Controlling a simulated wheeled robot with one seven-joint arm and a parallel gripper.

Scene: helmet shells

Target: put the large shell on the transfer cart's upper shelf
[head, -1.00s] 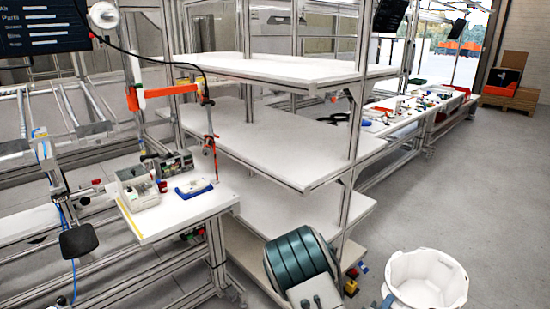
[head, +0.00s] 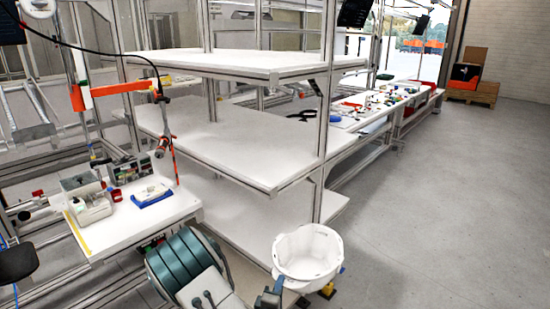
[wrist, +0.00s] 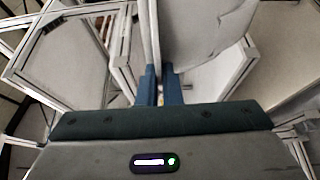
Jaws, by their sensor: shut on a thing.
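The large shell (head: 309,254) is a white, bowl-like shell with its open side up, at the lower middle of the head view. My gripper (head: 277,284) is shut on its near left edge. In the wrist view the blue fingers (wrist: 160,86) pinch the shell's pale wall (wrist: 205,35). The shell hangs in front of the right end of a white tiered rack, apparently the transfer cart, overlapping its lower part in the picture. The rack's upper shelf (head: 235,62) is bare and higher in the picture than the shell. I cannot tell whether shell and rack touch.
The rack's middle shelf (head: 235,150) and lower shelf (head: 250,215) look bare. A metal upright (head: 320,140) stands at its right end. A workstation (head: 150,215) with a bin and small parts is at left. A long bench (head: 385,105) runs behind. The right floor is clear.

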